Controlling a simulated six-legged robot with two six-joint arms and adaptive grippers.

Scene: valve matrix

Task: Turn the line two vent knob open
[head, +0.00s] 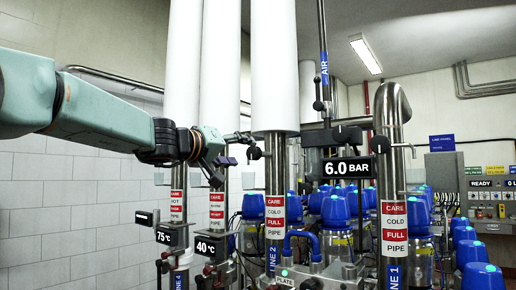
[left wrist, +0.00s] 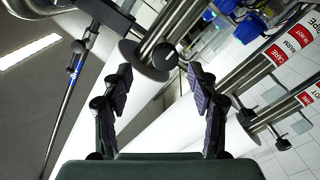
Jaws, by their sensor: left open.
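The line two pipe (head: 275,190) stands upright in the middle of the head view, with red and white COLD FULL PIPE labels. A small black knob (head: 254,153) sticks out on its left side, just below the white sleeve. My left gripper (head: 229,160) is to the left of this knob, open and apart from it. In the left wrist view, a round black knob (left wrist: 165,57) shows just beyond and between the open fingertips of the gripper (left wrist: 159,80). Nothing is between the fingers. Which way the knob is turned cannot be told. My right gripper is not in view.
The line one pipe (head: 394,225) stands to the right, with a 6.0 BAR display (head: 347,168) beside it. Temperature displays reading 40 °C (head: 212,247) and 75 °C (head: 170,237) hang at lower left. Several blue-capped units (head: 335,210) fill the space behind. A control panel (head: 487,190) is at far right.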

